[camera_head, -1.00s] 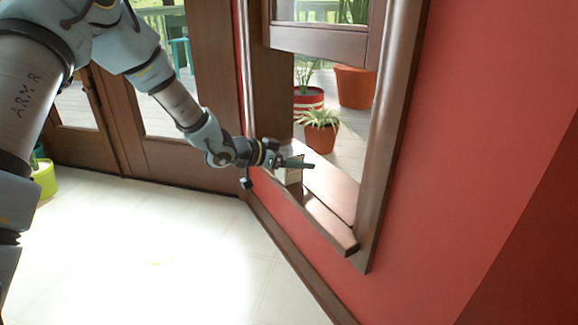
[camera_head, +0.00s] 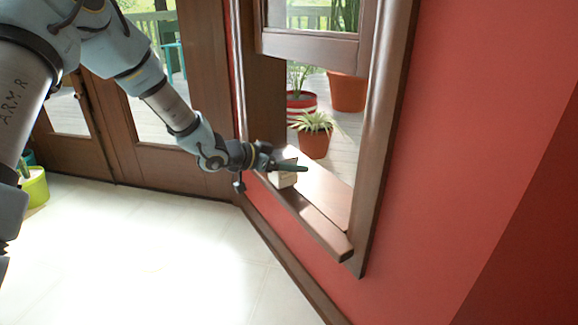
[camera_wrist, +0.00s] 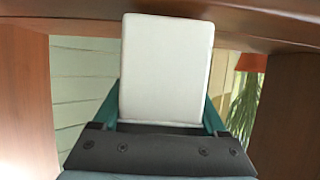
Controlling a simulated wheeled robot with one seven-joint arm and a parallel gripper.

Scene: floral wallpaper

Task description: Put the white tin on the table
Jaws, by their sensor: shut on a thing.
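The white tin (camera_wrist: 166,68) fills the middle of the wrist view, between the two green fingers of my gripper (camera_wrist: 162,112). I cannot tell whether the tin's underside touches the sill. No table is in view.
The window frame (camera_head: 384,130) and red wall (camera_head: 470,130) stand to the right of my gripper. Potted plants (camera_head: 313,143) are beyond the window. A brown door (camera_head: 150,155) is behind the arm. The pale floor (camera_head: 150,260) is clear at lower left. A yellow-green pot (camera_head: 35,187) stands at far left.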

